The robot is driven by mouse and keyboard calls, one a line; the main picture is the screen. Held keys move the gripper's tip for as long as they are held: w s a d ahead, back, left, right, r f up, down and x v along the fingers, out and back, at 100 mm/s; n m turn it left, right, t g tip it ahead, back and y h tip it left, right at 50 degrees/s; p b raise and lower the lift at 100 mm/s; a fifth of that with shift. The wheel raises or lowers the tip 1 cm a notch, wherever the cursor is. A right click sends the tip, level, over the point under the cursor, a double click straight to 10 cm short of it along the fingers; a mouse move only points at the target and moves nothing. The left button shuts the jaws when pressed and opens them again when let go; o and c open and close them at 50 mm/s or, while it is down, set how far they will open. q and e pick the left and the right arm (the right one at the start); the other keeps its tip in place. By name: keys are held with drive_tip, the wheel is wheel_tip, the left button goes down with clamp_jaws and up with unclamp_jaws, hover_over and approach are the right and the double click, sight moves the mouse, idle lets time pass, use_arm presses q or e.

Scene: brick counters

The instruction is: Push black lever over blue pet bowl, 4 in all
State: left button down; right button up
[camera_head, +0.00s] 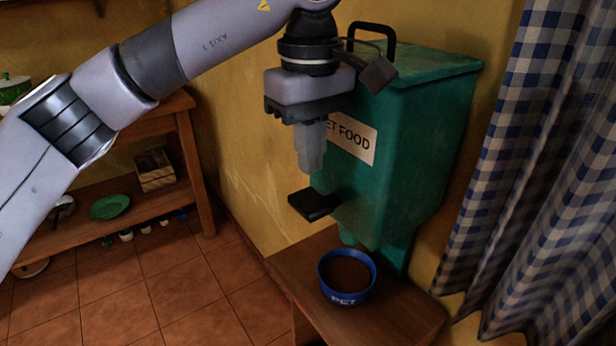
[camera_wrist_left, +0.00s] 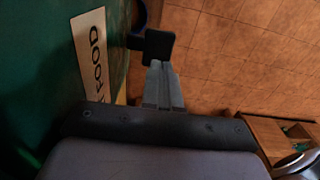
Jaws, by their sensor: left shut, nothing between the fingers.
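A green pet food dispenser (camera_head: 420,140) with a black top handle and a "PET FOOD" label stands against the wall. Its black lever (camera_head: 313,204) sticks out to the left from the lower front. The blue pet bowl (camera_head: 347,290) stands on a small wooden table below the dispenser and has brown contents. My left gripper (camera_head: 311,168) points down with shut fingers above the lever, and the head view shows a small gap. In the left wrist view the lever (camera_wrist_left: 157,46) lies just beyond the fingertips (camera_wrist_left: 162,66). The right gripper is not in view.
The wooden table (camera_head: 310,262) has bare top around the bowl. A blue checked curtain (camera_head: 545,150) hangs at the right. A wooden shelf (camera_head: 100,222) at the left holds a green plate (camera_head: 110,207) and a small crate (camera_head: 154,170). Tiled floor is open between.

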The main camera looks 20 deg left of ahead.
use_arm(q)
wheel_tip(320, 180, up, 6)
drive_tip(key=shift+s+d+f+p, duration=0.1)
drive_tip(key=shift+p, duration=0.35)
drive_tip(key=shift+s, duration=0.1)
idle(0.5)
